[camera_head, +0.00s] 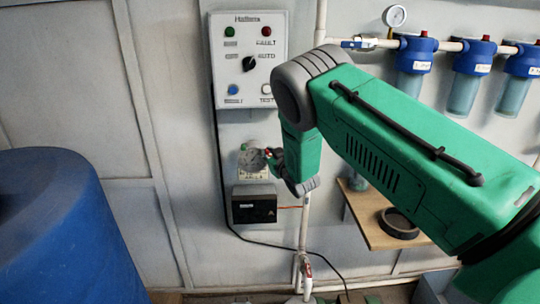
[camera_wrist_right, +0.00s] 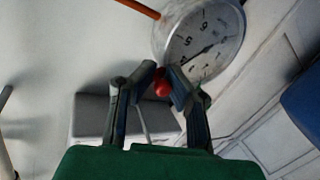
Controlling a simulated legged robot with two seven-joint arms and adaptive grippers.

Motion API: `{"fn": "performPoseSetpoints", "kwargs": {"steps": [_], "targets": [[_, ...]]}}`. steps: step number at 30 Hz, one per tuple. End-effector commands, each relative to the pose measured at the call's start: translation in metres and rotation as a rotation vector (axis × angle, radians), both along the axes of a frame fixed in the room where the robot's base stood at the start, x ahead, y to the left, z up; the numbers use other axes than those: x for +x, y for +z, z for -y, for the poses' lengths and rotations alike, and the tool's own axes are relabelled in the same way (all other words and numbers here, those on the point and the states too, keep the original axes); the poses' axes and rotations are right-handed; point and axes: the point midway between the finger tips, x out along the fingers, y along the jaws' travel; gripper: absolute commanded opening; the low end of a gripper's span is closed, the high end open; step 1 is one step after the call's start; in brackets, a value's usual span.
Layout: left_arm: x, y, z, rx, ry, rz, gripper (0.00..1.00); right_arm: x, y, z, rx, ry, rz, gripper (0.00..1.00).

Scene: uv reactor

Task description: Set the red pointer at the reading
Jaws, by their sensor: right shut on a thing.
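The gauge (camera_head: 250,158) is a small round white dial on the wall, below the control panel. In the right wrist view the dial (camera_wrist_right: 208,40) shows large printed numerals and a dark needle, seen tilted. My right gripper (camera_head: 268,156) is at the gauge's right side; in the right wrist view its fingertips (camera_wrist_right: 164,82) are shut on a small red knob (camera_wrist_right: 162,88) at the dial's near edge, which I take as the red pointer. The fingers hide part of it and of the dial's rim. The exact reading is too small to tell. My left gripper is not in view.
A grey control panel (camera_head: 248,88) with a black knob and coloured buttons is above the gauge. A black box (camera_head: 254,206) is below. A blue barrel (camera_head: 55,230) stands left. A wooden shelf (camera_head: 372,222) and blue-topped filters (camera_head: 416,55) are at right.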

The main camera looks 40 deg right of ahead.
Motion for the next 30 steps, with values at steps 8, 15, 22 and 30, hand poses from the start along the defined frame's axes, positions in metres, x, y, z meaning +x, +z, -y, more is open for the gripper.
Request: {"fn": "performPoseSetpoints", "kwargs": {"steps": [8, 15, 22, 30], "targets": [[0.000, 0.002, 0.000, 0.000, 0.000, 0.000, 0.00, 0.004, 0.004, -0.012, -0.137, 0.011, -0.092, 0.00], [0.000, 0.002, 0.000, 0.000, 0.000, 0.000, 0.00, 0.005, 0.005, -0.015, -0.195, 0.010, -0.131, 0.00], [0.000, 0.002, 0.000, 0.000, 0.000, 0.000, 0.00, 0.005, 0.004, -0.016, -0.208, 0.012, -0.140, 0.00], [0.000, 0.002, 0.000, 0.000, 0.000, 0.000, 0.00, 0.005, 0.003, -0.017, -0.207, 0.012, -0.141, 0.23]]}}
